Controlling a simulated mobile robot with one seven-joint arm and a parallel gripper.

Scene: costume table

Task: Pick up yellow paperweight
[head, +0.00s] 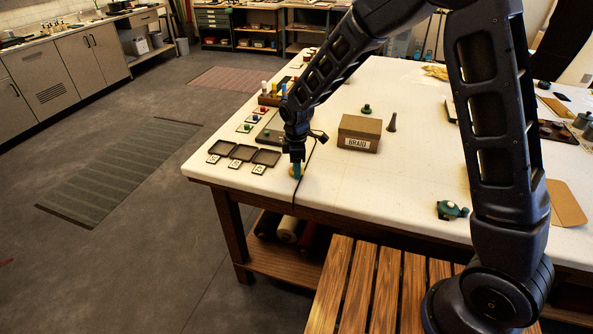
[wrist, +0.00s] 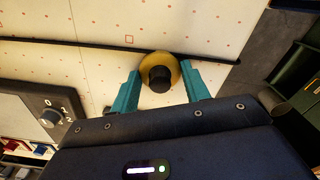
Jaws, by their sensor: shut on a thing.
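The yellow paperweight (wrist: 159,60) is a round yellow disc with a black knob on top. In the wrist view it sits between the two teal fingers of my gripper (wrist: 160,72), which are shut on it from both sides. In the head view my gripper (head: 297,171) points down at the near left part of the white table, close to the front edge. Only a small bit of the paperweight shows there, mostly hidden by the fingers. It appears at table height; I cannot tell whether it touches the top.
A black cord (wrist: 90,42) crosses the table beside the paperweight. Three dark trays (head: 242,153) lie left of my gripper. A brown box labelled BRAID (head: 359,134) stands to the right. A teal item (head: 451,210) lies farther right. The white tabletop (head: 370,185) between is clear.

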